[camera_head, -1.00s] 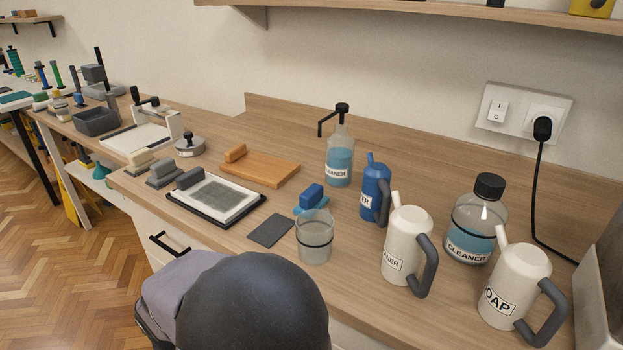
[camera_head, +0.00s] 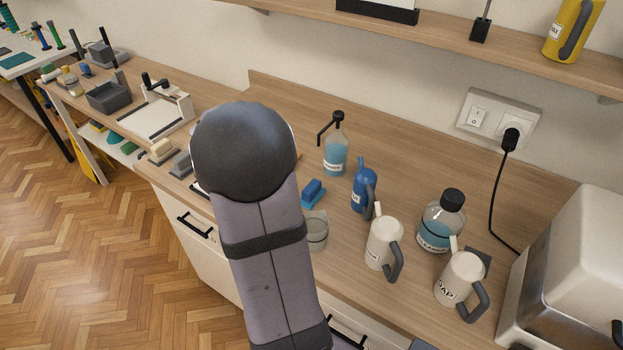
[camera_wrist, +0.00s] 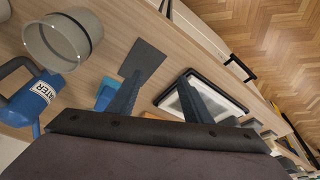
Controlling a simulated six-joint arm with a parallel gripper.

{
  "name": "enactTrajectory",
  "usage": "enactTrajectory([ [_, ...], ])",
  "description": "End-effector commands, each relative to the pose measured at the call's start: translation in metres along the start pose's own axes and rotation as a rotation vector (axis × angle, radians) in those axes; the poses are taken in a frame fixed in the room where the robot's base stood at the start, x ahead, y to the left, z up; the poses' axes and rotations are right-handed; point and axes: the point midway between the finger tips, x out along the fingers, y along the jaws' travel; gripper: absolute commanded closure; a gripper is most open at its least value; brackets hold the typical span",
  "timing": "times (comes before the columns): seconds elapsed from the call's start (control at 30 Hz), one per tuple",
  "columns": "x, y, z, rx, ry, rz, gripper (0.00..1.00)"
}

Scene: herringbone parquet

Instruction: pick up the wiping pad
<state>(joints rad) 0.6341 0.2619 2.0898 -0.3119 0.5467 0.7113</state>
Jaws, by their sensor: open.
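The wiping pad, a blue base with a darker blue block on top, lies on the wooden counter in the head view (camera_head: 313,193), right of my arm. In the wrist view the blue pad (camera_wrist: 105,95) shows partly, behind and beside my left finger. My gripper (camera_wrist: 163,76) is open, with nothing seen between its fingers, above the counter. Its fingers are hidden behind my arm in the head view.
A clear beaker (camera_head: 316,230), blue water jug (camera_head: 361,188), pump bottle (camera_head: 336,155) and white jugs (camera_head: 382,243) stand near the pad. A dark flat sheet (camera_wrist: 143,57) and black-framed tray (camera_wrist: 170,100) lie by the fingers.

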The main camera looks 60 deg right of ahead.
Motion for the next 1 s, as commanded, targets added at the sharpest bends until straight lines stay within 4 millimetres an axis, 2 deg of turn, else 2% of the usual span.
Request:
enactTrajectory([
  [0.03,-0.003,0.023,-0.023,0.093,0.012,0.029,0.55],
  [0.1,-0.003,0.049,-0.047,0.204,0.031,0.061,0.55],
  [0.2,-0.004,0.081,-0.070,0.325,0.053,0.098,0.55],
  [0.3,-0.004,0.101,-0.083,0.399,0.069,0.120,0.55],
  [0.43,-0.003,0.112,-0.089,0.438,0.077,0.132,0.55],
  [1.0,0.018,0.114,-0.091,0.439,0.078,0.131,0.55],
])
